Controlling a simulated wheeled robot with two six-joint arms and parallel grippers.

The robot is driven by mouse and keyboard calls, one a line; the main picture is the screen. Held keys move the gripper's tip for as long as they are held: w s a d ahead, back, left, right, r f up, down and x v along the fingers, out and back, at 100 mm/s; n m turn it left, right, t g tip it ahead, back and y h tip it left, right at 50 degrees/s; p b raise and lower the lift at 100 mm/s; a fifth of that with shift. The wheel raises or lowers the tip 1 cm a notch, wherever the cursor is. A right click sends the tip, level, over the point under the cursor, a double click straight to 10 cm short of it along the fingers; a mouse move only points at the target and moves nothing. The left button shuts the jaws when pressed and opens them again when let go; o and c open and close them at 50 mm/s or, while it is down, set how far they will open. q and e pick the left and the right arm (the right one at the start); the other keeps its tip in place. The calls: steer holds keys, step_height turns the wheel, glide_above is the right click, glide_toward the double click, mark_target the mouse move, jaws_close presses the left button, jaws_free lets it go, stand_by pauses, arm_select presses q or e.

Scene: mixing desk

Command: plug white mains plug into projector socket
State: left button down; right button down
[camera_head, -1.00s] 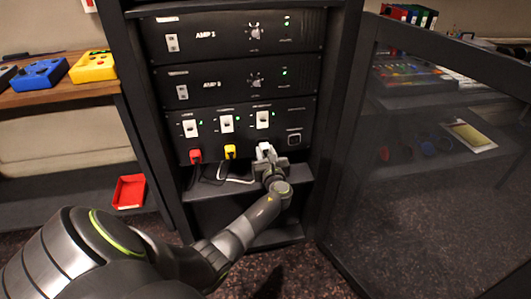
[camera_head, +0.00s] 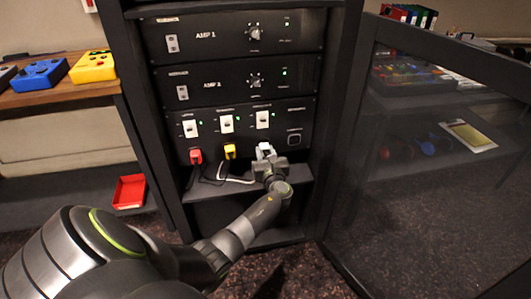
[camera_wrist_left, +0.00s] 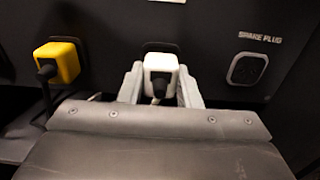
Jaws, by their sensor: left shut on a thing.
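The white mains plug (camera_head: 264,150) is at the lower panel of the rack, under the third white switch. My left gripper (camera_head: 266,162) is shut on it. In the left wrist view the white plug (camera_wrist_left: 161,69) sits between the two grey fingers, its dark cable side facing me. The dark socket behind it (camera_wrist_left: 153,46) is mostly hidden by the plug, so I cannot tell if the plug is seated. My right gripper is not in view.
A yellow plug (camera_head: 230,151) and a red plug (camera_head: 196,156) sit in sockets to the left. Cables lie on the shelf below. The rack's side wall and an open dark glass door (camera_head: 440,200) stand to the right. A red tray (camera_head: 130,191) is at left.

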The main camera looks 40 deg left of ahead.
arm_select(q)
steer(key=shift+w, duration=0.1)
stand_by(0.3)
steer(key=shift+w+a+b, duration=0.3)
steer(key=shift+a, duration=0.15)
steer(key=c, duration=1)
jaws_free()
steer(key=shift+o, duration=0.2)
